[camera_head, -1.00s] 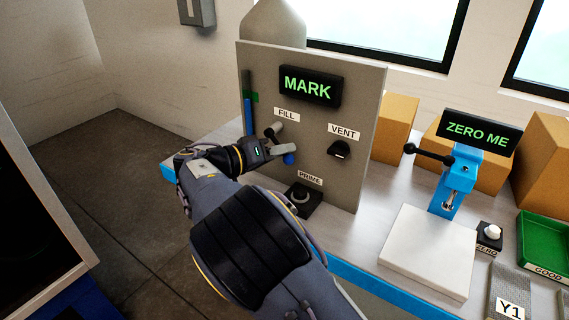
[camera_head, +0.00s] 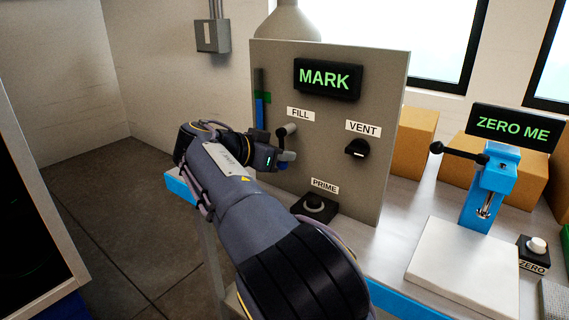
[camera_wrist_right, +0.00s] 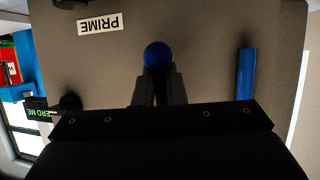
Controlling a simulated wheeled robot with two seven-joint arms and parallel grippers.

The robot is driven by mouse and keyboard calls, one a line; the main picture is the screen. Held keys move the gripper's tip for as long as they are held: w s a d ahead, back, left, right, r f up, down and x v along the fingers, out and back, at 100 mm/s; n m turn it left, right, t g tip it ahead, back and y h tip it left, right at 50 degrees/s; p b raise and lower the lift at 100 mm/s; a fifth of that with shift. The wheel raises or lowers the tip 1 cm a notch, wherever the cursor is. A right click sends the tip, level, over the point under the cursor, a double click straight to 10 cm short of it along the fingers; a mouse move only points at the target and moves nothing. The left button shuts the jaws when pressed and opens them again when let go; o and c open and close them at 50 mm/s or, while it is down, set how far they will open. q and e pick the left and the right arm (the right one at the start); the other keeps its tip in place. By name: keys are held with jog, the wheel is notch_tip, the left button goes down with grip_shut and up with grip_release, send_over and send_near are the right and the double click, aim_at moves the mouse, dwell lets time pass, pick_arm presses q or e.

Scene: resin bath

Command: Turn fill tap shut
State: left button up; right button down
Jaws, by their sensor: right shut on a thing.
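The fill tap (camera_head: 287,131) is on the upright grey panel (camera_head: 390,110), below the FILL label. Its blue knob end (camera_head: 289,156) hangs low beside my right gripper (camera_head: 284,160). In the right wrist view the blue knob (camera_wrist_right: 157,55) shows at the tips of the right gripper's two dark fingers (camera_wrist_right: 158,78), which are shut on the tap handle. The fingers and wrist hide part of the handle. My left gripper is not in view.
A blue press (camera_head: 490,185) and white plate (camera_head: 463,258) stand to the right. Floor is clear at left.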

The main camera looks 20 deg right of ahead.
jog(key=shift+a, duration=0.1)
dwell(0.5)
jog(key=c, duration=1.5)
grip_release()
jog(key=p+v, duration=0.1)
jog(key=v, duration=0.6)
jog(key=shift+s+a+r, duration=0.15)
jog(key=shift+a+r, duration=0.05)
jog(key=shift+a, duration=0.1)
